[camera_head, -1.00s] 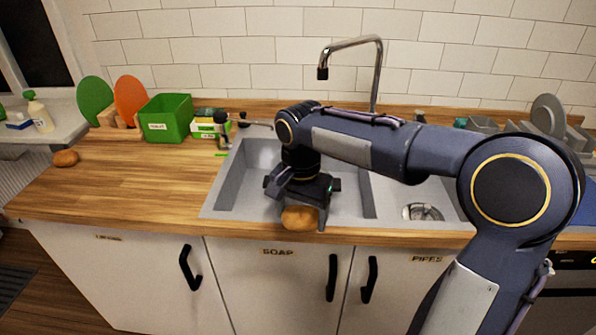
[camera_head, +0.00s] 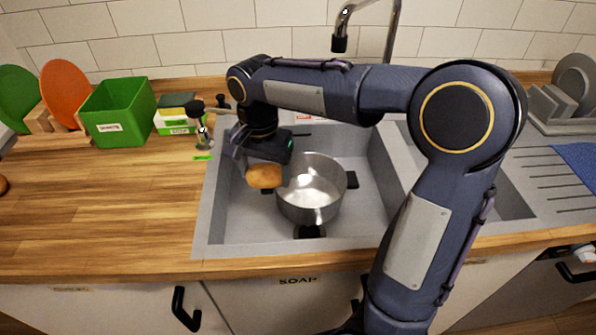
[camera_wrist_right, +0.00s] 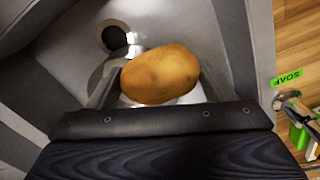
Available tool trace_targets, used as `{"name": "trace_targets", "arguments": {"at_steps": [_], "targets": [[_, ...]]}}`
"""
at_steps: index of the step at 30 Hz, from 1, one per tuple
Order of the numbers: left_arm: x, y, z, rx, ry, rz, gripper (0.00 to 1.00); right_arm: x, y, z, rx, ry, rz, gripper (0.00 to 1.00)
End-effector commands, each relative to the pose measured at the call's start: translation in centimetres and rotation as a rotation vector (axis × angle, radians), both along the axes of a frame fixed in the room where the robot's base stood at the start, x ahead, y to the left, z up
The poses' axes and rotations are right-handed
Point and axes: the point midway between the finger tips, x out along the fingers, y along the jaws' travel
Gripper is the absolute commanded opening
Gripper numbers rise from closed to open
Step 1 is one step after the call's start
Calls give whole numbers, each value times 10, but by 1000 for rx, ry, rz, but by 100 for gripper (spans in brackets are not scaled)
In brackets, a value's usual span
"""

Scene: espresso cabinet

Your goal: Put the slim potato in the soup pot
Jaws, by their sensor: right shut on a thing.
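My right gripper (camera_head: 250,172) is shut on a brown, oval potato (camera_head: 264,176) above the left basin of the sink. The potato also shows between the fingers in the right wrist view (camera_wrist_right: 160,75). The soup pot (camera_head: 310,207), a shiny round metal pot with dark handles, stands upright in that basin. It looks empty, though part of its inside is hidden. The potato is just left of the pot's rim in the head view. I cannot tell whether they touch. My left gripper is not in view.
The grey sink (camera_head: 215,225) has raised walls, and the tap (camera_head: 365,15) stands behind it. A green bin (camera_head: 118,112) and a soap dispenser (camera_head: 200,130) are on the counter left of it. Another brown item (camera_head: 2,185) shows at the left edge. The left counter's middle is clear.

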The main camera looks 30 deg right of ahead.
Motion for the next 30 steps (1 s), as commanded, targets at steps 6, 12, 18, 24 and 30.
{"name": "trace_targets", "arguments": {"at_steps": [6,12,18,24,30], "targets": [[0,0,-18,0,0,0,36,0,-2,-27,0,0,-1,50],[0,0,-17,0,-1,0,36,2,-37,-41,0,1,-7,50],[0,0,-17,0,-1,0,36,5,-87,-64,0,3,-8,50],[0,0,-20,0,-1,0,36,7,-118,-99,0,3,-4,50],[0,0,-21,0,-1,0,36,9,-131,-115,0,-1,0,50]]}}
